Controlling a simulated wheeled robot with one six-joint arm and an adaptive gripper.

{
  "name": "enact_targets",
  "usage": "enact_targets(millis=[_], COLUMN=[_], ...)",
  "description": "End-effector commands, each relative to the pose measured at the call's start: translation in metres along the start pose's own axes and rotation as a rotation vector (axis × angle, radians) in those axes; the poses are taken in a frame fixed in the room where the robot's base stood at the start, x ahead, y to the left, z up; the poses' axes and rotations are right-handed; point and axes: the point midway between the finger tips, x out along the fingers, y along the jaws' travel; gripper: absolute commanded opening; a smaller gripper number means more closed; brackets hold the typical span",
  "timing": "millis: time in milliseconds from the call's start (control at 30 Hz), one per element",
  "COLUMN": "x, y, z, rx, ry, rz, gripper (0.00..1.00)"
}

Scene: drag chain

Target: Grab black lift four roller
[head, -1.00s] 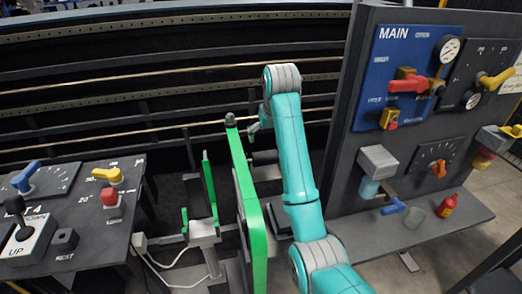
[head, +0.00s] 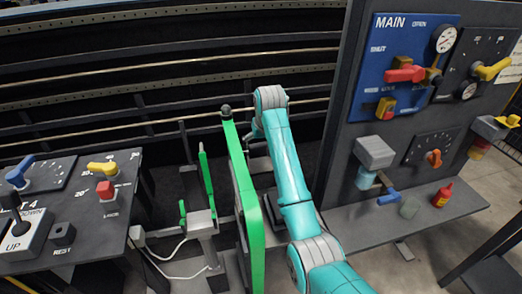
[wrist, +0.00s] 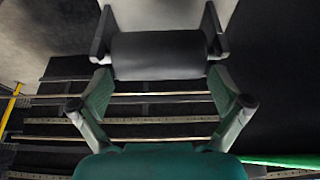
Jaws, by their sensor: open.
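My gripper (head: 254,134) is by the green upright bar (head: 242,190) in the head view, largely hidden behind my arm. In the wrist view my gripper (wrist: 160,22) is open, its two fingers spread wide. In the head view, the roller is hard to make out against the dark background near the gripper.
A control bench (head: 80,205) with levers and an UP/DOWN joystick stands at left. A tall MAIN panel (head: 410,70) with a shelf (head: 400,228) stands close on the right of my arm. A small green-edged stand (head: 200,222) is left of the bar.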

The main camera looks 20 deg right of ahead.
Motion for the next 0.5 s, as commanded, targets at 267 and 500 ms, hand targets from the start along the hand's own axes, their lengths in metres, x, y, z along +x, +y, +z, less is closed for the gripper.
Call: enact_targets(millis=[267,500], x=[0.002,0.0015], y=[0.0001,0.0001], z=[0.0,-0.0003], rx=[0.0,0.0], ry=[0.0,0.001], rz=[0.0,0.0], gripper=[0.95,0.47])
